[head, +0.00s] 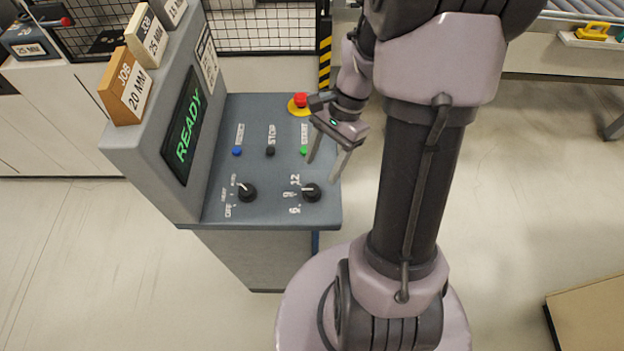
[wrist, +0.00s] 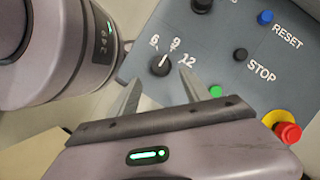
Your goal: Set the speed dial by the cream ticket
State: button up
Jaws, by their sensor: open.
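The speed dial (head: 311,192) is a black knob marked 6, 9 and 12 at the right front of the console. Its white pointer points at about 9, also in the wrist view (wrist: 159,65). My gripper (head: 321,168) is open and empty, fingers down, just behind and above the dial. In the wrist view its fingertips (wrist: 160,78) spread to either side just below the dial, apart from it. On the console top, a cream ticket (head: 146,36) seems to read JOB 25 MM. An orange-brown one (head: 126,87) in front reads JOB 20 MM; a grey one (head: 169,12) stands behind.
A second black knob (head: 246,192) is left of the dial. Blue RESET (head: 237,151), black STOP (head: 270,151) and green (head: 304,150) buttons lie behind. A red emergency button (head: 300,103) is near my wrist. The screen (head: 184,126) reads READY.

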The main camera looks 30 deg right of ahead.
aim_at(312, 188)
jog(key=b+x, duration=0.1)
jog(key=x, duration=0.5)
jog(key=shift+a+f, duration=0.2)
jog(key=shift+f, duration=0.15)
jog(key=shift+c, duration=0.3)
grip_shut()
jog(key=n+p, duration=0.1)
jog(key=n, duration=0.1)
jog(key=n+g, duration=0.1)
jog(key=n, duration=0.1)
jog(key=shift+w+r+g+h+p, duration=0.15)
jog(key=shift+g+h+p, duration=0.15)
jog(key=shift+p, duration=0.1)
jog(key=shift+w+a+n+g+h+p, duration=0.1)
jog(key=shift+n+g+h+p, duration=0.35)
jog(key=shift+n, duration=0.8)
jog(key=shift+w+a+n+g+h+p, duration=0.15)
jog(key=shift+n+h+p, duration=0.35)
jog(key=shift+n, duration=0.75)
jog(key=shift+s+d, duration=0.1)
